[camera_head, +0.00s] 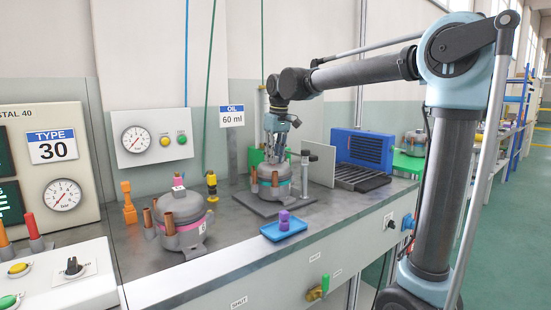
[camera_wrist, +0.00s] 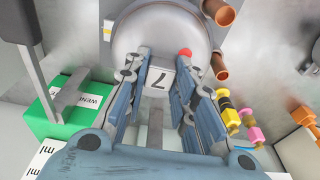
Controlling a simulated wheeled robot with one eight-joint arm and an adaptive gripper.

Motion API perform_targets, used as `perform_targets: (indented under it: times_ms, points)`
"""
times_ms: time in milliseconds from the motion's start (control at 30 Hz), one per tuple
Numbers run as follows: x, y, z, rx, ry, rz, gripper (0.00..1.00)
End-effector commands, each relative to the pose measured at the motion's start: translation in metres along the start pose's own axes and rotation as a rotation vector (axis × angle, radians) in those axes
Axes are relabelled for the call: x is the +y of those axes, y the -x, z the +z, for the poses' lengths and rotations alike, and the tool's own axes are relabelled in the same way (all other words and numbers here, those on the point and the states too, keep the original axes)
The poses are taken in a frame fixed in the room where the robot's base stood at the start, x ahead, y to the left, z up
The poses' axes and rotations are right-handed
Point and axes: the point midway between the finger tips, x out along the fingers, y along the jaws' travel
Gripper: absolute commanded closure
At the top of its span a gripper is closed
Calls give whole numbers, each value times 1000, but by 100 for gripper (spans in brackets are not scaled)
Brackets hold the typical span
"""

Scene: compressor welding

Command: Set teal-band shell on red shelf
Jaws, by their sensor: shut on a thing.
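A grey metal compressor shell (camera_head: 267,191) with copper pipes stands on a dark plate at the back of the bench. I cannot make out its band colour clearly. My gripper (camera_head: 275,142) points down over it and is shut on its top. In the wrist view the fingers (camera_wrist: 170,75) close around the top part beside a label reading 7, and the shell dome (camera_wrist: 150,35) fills the top of the picture. A second grey shell (camera_head: 183,212) with a pink band stands nearer on the bench, at left. I see no shelf that is clearly red.
A blue tray (camera_head: 270,234) with a purple piece lies near the bench's front edge. A clamp post (camera_head: 305,178) stands close right of the held shell. A green box (camera_wrist: 65,110) is beside my gripper. Blue shelving (camera_head: 518,100) stands far right.

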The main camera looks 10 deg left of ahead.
Motion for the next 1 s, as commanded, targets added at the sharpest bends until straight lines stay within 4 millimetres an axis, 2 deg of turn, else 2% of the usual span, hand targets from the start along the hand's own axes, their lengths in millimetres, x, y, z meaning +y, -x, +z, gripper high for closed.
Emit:
perform_targets:
  times_ms: [467, 1000]
  points:
    - [0, 11, -3, 4, 1, 2, 100]
    - [0, 43, -7, 2, 0, 1, 100]
